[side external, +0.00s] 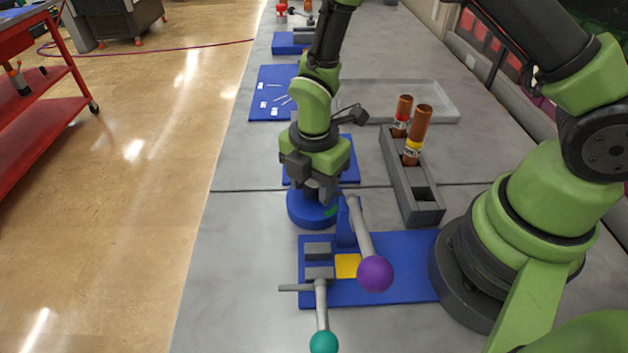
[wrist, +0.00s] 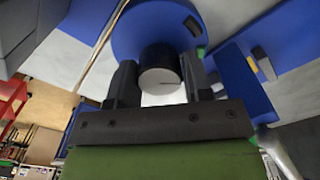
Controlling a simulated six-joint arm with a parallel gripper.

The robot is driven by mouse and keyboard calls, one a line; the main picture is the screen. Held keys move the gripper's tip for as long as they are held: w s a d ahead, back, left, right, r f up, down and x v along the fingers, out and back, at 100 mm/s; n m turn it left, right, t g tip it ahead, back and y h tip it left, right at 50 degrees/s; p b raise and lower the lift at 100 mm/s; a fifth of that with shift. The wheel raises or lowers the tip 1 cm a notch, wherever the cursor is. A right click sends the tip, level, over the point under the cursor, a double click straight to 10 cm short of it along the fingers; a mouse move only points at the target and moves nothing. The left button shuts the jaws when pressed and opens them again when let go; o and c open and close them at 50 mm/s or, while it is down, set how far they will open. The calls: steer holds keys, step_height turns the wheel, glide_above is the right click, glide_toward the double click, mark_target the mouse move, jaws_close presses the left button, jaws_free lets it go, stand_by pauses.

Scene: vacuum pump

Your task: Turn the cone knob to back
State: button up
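A blue round base (side external: 309,206) stands on the bench under my gripper, and it fills the top of the wrist view (wrist: 208,22). A short dark knob (wrist: 160,63) with a pale grey end face and a thin dark line on it stands out from this base; I take it as the cone knob. My gripper (wrist: 160,76) has one dark finger on each side of the knob, and both appear to touch it. In the side view my gripper (side external: 317,187) points down at the base and hides the knob.
Close in front, a blue plate (side external: 405,262) carries a clamp with a purple ball lever (side external: 375,274) and a teal ball lever (side external: 323,342). To the right, a grey rack (side external: 398,180) holds two brown tubes (side external: 417,133). A grey tray (side external: 437,100) lies behind.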

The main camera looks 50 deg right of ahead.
steer(key=c, duration=0.5)
steer(key=shift+o, duration=0.2)
steer(key=shift+m, duration=0.4)
steer(key=m, duration=0.5)
steer(key=shift+w, duration=0.1)
steer(key=m, duration=0.6)
steer(key=shift+d+m, duration=0.1)
steer(key=shift+m, duration=0.3)
steer(key=m, duration=0.6)
steer(key=shift+w, duration=0.1)
steer(key=m, duration=0.6)
steer(key=shift+d+m, duration=0.15)
steer(key=shift+m, duration=0.25)
steer(key=o, duration=0.9)
